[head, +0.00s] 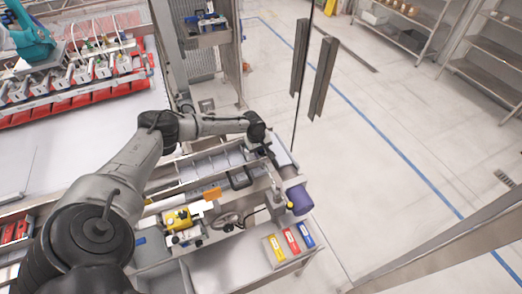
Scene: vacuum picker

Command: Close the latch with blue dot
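My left arm reaches in from the lower left, and its gripper (271,158) points down over the far right part of a workbench with divided bins (205,165). The gripper is small and dark here, so I cannot tell whether its fingers are open or shut. A blue-purple cylinder (299,200) stands just below and right of it, apart from the wrist. I cannot make out a latch or a blue dot on it; they are too small or hidden. My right gripper is not in view.
A yellow device (178,219), an orange block (212,193) and a dark ring-shaped part (228,220) lie on the bench. Yellow, red and blue boxes (291,241) sit at its right corner. Two dark vertical bars (322,78) stand beyond.

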